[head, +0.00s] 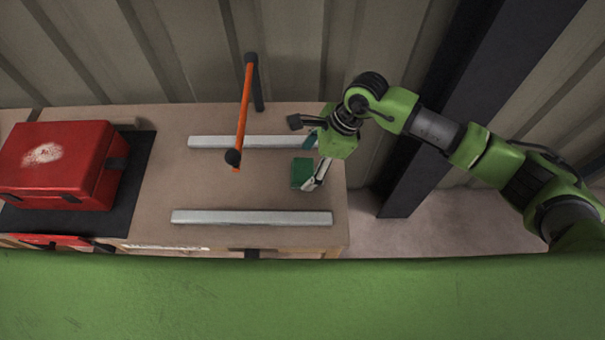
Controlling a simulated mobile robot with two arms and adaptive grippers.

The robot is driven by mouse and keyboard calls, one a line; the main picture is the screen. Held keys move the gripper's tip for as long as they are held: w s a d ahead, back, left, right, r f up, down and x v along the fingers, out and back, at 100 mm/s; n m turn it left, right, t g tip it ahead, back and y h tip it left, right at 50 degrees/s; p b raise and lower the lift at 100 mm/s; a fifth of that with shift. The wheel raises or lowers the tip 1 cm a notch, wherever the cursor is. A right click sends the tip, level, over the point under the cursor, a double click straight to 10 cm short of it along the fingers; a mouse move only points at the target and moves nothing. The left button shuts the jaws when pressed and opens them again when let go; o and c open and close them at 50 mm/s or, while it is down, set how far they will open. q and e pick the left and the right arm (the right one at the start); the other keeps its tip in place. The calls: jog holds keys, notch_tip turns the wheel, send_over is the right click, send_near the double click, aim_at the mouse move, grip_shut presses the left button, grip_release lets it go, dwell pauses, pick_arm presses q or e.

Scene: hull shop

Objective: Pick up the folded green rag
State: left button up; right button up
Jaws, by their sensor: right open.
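The folded green rag (302,172) lies flat on the right part of the wooden workbench, between two pale metal bars. My right gripper (307,152) reaches in from the right above the bench, beside the rag. It is open, with its fingers spread. The lower finger shows close to the rag's right side and may hide a little of that edge. I cannot tell its exact height above the rag. The rag does not sit between the fingers. My left gripper is not in view.
The workbench (165,180) carries a red toolbox (55,160) on a black mat at left. An orange bar with black ends (243,115) rises over the middle. One metal bar (220,142) lies behind the rag, another (250,217) in front. A dark post stands at right.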

jog(key=b+x, duration=0.1)
jog(key=x, duration=0.1)
jog(key=shift+a+f, duration=0.2)
jog(key=shift+f, duration=0.05)
jog(key=shift+r, duration=0.1)
jog(key=c, duration=1.1)
jog(key=shift+r, duration=0.1)
jog(key=shift+r+p, duration=0.3)
jog(key=shift+p, duration=0.05)
jog(key=r, duration=0.1)
jog(key=r+p, duration=0.2)
jog(key=r, duration=0.1)
jog(key=shift+s+a, duration=0.2)
jog(key=shift+s, duration=0.15)
jog(key=s+a+r+p, duration=0.5)
jog(key=s+r, duration=0.3)
jog(key=s, duration=0.3)
jog(key=shift+s+a, duration=0.2)
jog(key=shift+a, duration=0.7)
